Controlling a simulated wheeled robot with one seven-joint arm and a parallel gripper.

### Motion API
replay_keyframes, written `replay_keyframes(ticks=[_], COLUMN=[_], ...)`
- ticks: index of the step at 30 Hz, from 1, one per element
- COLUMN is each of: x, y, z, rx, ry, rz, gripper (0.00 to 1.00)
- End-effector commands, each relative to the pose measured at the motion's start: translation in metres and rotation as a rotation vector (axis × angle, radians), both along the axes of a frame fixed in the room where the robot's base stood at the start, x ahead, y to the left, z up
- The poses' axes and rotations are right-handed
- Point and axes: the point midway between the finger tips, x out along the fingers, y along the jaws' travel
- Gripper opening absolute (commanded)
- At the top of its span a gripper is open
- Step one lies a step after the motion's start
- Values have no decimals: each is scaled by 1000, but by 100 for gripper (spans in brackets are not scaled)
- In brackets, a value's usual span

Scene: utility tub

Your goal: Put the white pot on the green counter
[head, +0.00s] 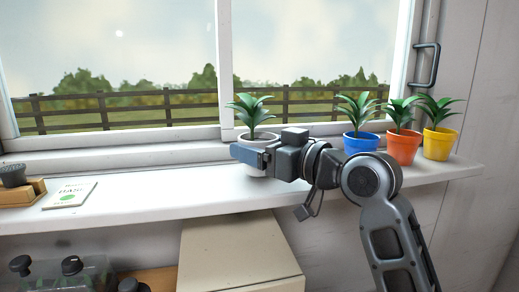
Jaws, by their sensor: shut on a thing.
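The white pot (258,138) with a green leafy plant stands upright at the white window sill, left of the blue pot. My gripper (249,155) is at the front of the white pot, shut on it, and hides much of its lower part. I cannot tell whether the pot's base touches the sill. No green counter shows in this view.
Blue (361,142), orange (402,147) and yellow (438,143) potted plants stand to the right on the sill (150,208). A seed packet (70,195) and a wooden tray (20,196) lie at left. A beige box (240,255) is below the sill.

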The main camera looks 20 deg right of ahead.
Motion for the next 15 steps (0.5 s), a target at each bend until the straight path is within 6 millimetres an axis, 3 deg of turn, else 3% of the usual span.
replay_keyframes(ticks=[13,14,15], x=[0,0,0], y=[0,0,0], z=[-12,-12,-11], rx=[0,0,0], ry=[-3,-2,-2], rz=[0,0,0], gripper=[39,81,85])
